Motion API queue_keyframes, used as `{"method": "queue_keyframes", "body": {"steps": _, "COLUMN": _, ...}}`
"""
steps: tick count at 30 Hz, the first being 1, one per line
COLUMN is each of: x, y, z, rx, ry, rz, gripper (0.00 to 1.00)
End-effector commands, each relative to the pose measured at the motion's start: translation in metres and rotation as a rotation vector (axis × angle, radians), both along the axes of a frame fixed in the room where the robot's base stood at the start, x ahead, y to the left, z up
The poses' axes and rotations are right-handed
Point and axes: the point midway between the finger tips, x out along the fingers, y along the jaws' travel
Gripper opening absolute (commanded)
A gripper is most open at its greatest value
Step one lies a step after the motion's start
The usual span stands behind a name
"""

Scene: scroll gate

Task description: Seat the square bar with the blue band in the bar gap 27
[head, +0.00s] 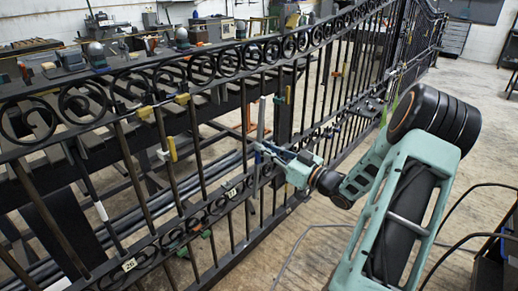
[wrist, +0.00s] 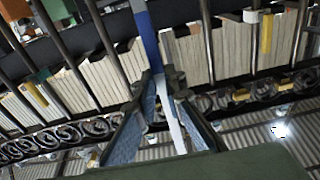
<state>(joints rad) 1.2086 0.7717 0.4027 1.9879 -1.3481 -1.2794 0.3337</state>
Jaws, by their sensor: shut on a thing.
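The square bar with the blue band (head: 262,112) stands nearly upright at the gate in the head view, close to the middle. My gripper (head: 259,147) is shut on it from the right side of the gate. In the wrist view the bar's blue band (wrist: 150,42) runs up from my gripper (wrist: 166,84), and a pale length of bar shows between the fingers. The black scroll gate (head: 150,75) spans the head view. A small number tag (head: 231,193) sits on its lower rail left of my gripper; its digits are hard to read. Whether the bar's ends touch the rails is unclear.
Another tag, reading like 25 (head: 129,264), is on the lower rail further left. Yellow clamps (head: 172,148) hang on nearby bars. A cluttered workbench (head: 40,60) stands behind the gate. Cables lie on the open floor (head: 300,245) at right.

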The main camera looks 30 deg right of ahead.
Motion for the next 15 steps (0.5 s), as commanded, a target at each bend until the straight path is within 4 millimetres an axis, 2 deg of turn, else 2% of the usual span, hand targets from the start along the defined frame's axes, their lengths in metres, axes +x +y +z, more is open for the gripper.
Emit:
{"method": "queue_keyframes", "body": {"steps": 5, "x": -0.002, "y": -0.004, "z": -0.002, "rx": 0.001, "ry": -0.008, "rz": 0.009, "gripper": 0.00}}
{"method": "queue_keyframes", "body": {"steps": 15, "x": 0.017, "y": 0.004, "z": -0.003, "rx": -0.001, "ry": -0.009, "rz": 0.009, "gripper": 0.00}}
